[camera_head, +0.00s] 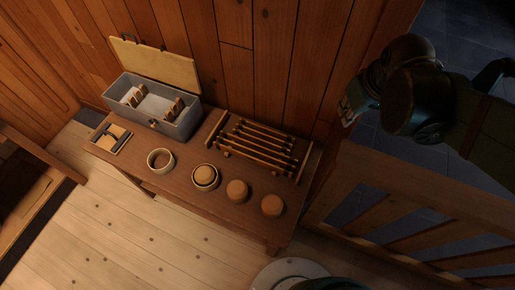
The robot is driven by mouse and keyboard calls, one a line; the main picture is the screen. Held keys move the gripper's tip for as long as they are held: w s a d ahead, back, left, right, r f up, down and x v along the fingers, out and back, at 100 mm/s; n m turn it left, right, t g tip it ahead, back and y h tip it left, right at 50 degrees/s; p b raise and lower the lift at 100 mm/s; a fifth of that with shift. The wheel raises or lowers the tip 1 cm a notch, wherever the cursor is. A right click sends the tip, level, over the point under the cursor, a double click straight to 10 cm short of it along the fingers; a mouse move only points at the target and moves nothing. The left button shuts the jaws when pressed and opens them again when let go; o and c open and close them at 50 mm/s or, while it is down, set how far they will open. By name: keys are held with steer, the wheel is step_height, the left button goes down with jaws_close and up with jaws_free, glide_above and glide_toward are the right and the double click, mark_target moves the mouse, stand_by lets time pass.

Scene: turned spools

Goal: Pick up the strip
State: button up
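I cannot single out one thing as the strip. Several thin dark strips or rods lie side by side across a wooden rack (221,125) on the right part of the table. A small shallow tray (100,145) at the table's left end holds pale and dark flat pieces, too small to tell apart. My arm hangs at the upper right. What seems to be my gripper (347,107) is at its left end, to the right of the rack and apart from it. Whether its fingers are open or shut is too small and dark to see.
The wooden table (180,185) also bears a grey open-lidded box (184,127) with pale pieces inside, a pale ring (160,161), a cup-like round piece (205,176) and two round brown pieces (237,191) (272,205). A plank wall stands behind; a wooden railing (400,200) is at right.

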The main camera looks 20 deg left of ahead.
steer(key=w+a+f+n+g+b, duration=0.1)
steer(key=a+f+n, duration=0.2)
steer(key=a+f, duration=0.3)
steer(key=a+f+n+g+b, duration=0.15)
steer(key=a+f, duration=0.25)
steer(key=a, duration=0.4)
steer(key=n+g+h, duration=0.1)
steer(key=n, duration=0.5)
glide_above(257, 145)
steer(key=shift+m, duration=0.25)
steer(key=shift+d+f, duration=0.1)
steer(key=shift+f, duration=6.1)
steer(key=shift+f, duration=0.1)
steer(key=shift+f+b, duration=0.5)
steer(key=shift+f, duration=0.7)
steer(key=shift+f+b, duration=0.75)
steer(key=shift+f, duration=1.9)
